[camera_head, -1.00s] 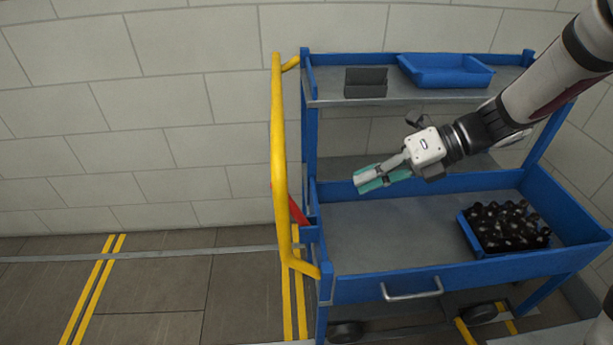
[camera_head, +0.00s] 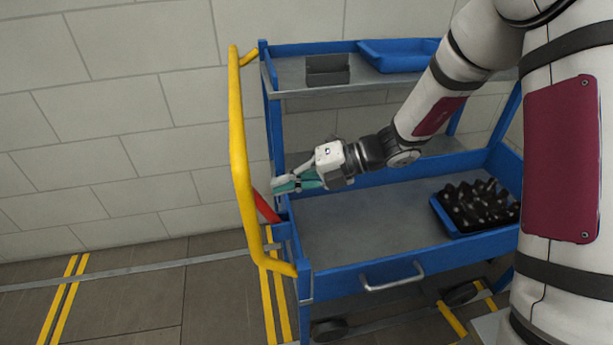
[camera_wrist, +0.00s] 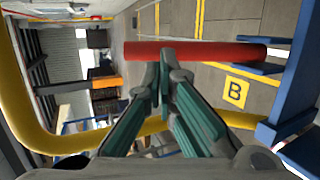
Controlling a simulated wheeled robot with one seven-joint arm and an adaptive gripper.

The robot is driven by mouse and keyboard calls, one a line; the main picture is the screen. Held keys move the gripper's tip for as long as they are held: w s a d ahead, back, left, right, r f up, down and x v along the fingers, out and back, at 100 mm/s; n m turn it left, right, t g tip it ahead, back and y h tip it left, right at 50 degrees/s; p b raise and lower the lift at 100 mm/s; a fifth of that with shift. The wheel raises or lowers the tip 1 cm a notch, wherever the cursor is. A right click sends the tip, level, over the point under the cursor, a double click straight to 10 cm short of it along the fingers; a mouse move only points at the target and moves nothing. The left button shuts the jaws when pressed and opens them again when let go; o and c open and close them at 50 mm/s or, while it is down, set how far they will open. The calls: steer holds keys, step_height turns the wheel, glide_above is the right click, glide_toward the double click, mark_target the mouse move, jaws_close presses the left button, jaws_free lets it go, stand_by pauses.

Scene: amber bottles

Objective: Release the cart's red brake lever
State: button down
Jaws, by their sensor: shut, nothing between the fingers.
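The red brake lever (camera_head: 266,207) slants up from the left end of the blue cart (camera_head: 340,276), just inside the yellow push handle (camera_head: 240,150). In the wrist view the lever (camera_wrist: 215,53) lies across the picture just beyond my fingertips. My gripper (camera_head: 276,185) is shut and empty, with its fingertips close to the lever's upper end. In the wrist view my gripper (camera_wrist: 165,68) has its fingertips together; I cannot tell whether they touch the lever. The lever's upper end is partly hidden in the head view.
A tray of dark bottles (camera_head: 437,212) stands on the cart's lower deck. A grey holder (camera_head: 327,70) and a blue tray (camera_head: 392,56) sit on the top shelf. The yellow handle (camera_wrist: 60,146) curves close around my gripper. The floor left of the cart is clear.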

mark_target(261, 204)
steer(key=shift+b+x, duration=0.35)
steer(key=shift+x, duration=1.5)
steer(key=shift+s, duration=0.1)
steer(key=shift+s+a+r+h+p, duration=0.1)
steer(key=shift+a+h+p, duration=0.25)
steer(key=shift+p, duration=0.45)
steer(key=shift+s+a+h+p, duration=0.15)
steer(key=shift+a+h+p, duration=0.3)
steer(key=shift+p, duration=0.45)
steer(key=shift+p+x, duration=0.45)
steer(key=shift+x, duration=0.5)
